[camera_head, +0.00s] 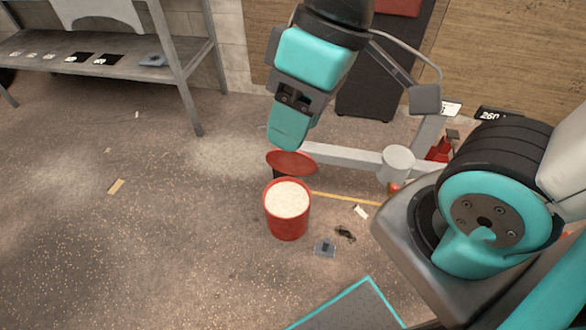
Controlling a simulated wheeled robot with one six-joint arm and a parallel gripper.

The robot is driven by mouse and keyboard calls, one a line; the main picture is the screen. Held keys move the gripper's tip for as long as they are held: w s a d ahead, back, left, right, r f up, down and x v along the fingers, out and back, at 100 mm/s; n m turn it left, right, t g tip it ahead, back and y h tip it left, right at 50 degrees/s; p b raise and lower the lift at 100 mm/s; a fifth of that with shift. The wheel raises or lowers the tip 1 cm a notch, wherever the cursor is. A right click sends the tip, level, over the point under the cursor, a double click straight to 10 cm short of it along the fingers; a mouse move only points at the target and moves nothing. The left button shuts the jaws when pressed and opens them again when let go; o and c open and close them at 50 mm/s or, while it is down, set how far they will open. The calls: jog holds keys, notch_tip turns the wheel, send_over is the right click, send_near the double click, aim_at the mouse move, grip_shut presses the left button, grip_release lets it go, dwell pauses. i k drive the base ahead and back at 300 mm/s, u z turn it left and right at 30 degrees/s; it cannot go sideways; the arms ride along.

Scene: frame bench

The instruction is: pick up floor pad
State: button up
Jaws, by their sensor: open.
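A small blue-grey square plate with a raised dark stub, which looks like the floor pad (325,248), lies on the concrete floor just right of and in front of a red bucket. Nothing covers it. My gripper (289,133) hangs above the floor, higher in the picture than the bucket and well apart from the pad. Its teal fingers point down; it is open with nothing seen in it. The far finger is mostly hidden.
The red bucket (287,216) holds pale granules. A red disc (291,162) stands behind it. A dark scrap (345,233) and a white tag (361,212) lie near the pad. A metal shelf (175,62) stands upper left. The left floor is mostly clear.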

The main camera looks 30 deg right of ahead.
aim_at(325, 249)
jog(key=u, duration=0.7)
jog(key=i, duration=4.3)
jog(key=z, duration=4.8)
jog(key=i, duration=0.5)
jog(key=u, duration=0.2)
